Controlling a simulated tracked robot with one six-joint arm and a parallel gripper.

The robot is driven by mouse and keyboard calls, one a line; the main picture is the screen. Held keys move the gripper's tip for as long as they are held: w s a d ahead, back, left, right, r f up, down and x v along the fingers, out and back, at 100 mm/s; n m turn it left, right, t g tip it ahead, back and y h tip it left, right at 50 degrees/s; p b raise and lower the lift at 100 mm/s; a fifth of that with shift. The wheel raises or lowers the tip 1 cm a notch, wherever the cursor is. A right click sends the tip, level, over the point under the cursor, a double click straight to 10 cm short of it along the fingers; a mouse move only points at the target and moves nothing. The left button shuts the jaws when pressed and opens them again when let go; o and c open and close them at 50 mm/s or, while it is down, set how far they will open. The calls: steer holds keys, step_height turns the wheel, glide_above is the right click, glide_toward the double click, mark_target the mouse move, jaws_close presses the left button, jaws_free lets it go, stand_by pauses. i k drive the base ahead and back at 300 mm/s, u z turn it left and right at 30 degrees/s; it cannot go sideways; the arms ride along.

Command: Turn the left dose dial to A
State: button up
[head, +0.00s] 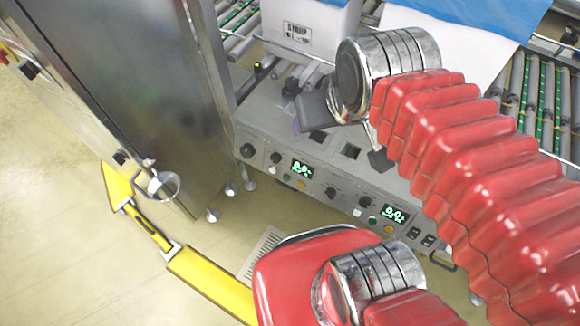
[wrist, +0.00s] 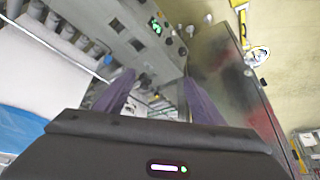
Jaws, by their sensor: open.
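In the head view the grey control panel (head: 318,192) has a left dark dial (head: 247,150), a smaller dark knob (head: 275,157) and a lit green display (head: 302,168). A second group to the right has a dark dial (head: 330,192) and another display (head: 394,214). The letters around the dials are too small to read. My gripper (head: 338,138) is above the panel, apart from the dials, with its fingers spread. In the wrist view my gripper (wrist: 159,95) is open and empty, with parts of the panel (wrist: 130,40) visible beyond its fingers.
Roller conveyors and a white box (head: 315,30) labelled SYRUP lie behind the panel. A yellow rail (head: 210,283) runs across the open floor.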

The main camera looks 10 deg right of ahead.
mark_target(276, 158)
steer(key=u, duration=0.2)
steer(key=k, duration=0.7)
steer(key=u, duration=0.7)
steer(key=k, duration=0.65)
steer(key=u, duration=0.1)
steer(key=i, duration=0.9)
steer(key=u, duration=0.5)
steer(key=i, duration=0.55)
steer(key=u, duration=0.3)
